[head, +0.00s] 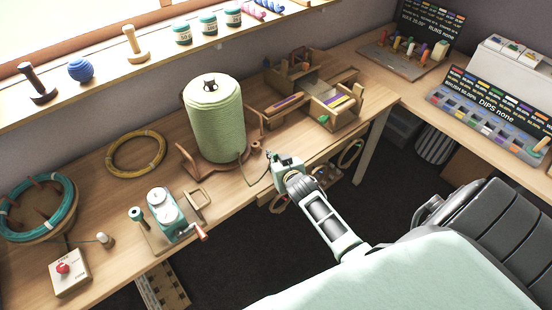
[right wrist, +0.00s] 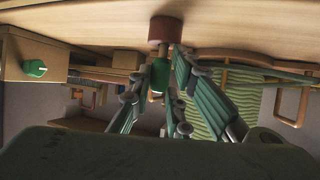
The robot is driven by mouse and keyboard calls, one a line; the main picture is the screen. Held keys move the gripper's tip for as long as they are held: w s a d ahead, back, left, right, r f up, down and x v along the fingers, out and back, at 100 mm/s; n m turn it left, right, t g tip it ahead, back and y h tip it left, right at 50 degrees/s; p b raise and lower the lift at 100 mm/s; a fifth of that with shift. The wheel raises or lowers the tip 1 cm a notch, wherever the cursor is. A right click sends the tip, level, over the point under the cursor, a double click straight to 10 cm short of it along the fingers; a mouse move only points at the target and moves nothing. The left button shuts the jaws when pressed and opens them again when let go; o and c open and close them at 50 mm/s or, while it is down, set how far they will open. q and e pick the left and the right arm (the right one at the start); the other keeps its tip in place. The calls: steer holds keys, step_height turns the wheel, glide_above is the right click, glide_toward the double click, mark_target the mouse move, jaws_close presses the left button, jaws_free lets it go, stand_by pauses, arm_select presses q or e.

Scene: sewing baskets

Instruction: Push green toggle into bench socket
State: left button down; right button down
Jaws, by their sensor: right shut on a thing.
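The green toggle (right wrist: 159,76) is between the fingers of my right gripper (right wrist: 163,68) in the right wrist view. The gripper is shut on it. A reddish-brown round socket (right wrist: 165,30) is right by the toggle's end, in line with it. I cannot tell whether they touch or whether the toggle's tip is inside. In the head view my right gripper (head: 271,157) is at the bench's front edge, beside the small brown socket (head: 256,148); the toggle is too small to make out there. My left gripper is not in view.
A large green thread cone (head: 215,120) stands on the bench (head: 115,187) close behind the gripper. A wooden box (head: 335,112) with a green knob (head: 323,120) is to the right. A hand-cranked device (head: 163,208) and a yellow hoop (head: 137,152) are to the left.

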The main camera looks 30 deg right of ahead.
steer(key=shift+r, duration=0.3)
steer(key=shift+w+d, duration=0.1)
steer(key=shift+r+n+p, duration=0.1)
steer(key=shift+n+p, duration=0.2)
steer(key=shift+d+n+y, duration=0.15)
steer(key=shift+n+y, duration=0.25)
steer(key=shift+y, duration=0.1)
steer(key=shift+n+y, duration=0.4)
steer(key=shift+y, duration=0.2)
steer(key=shift+p, duration=0.45)
steer(key=shift+s+f+b, duration=0.2)
steer(key=shift+f+b, duration=0.35)
steer(key=shift+f, duration=0.1)
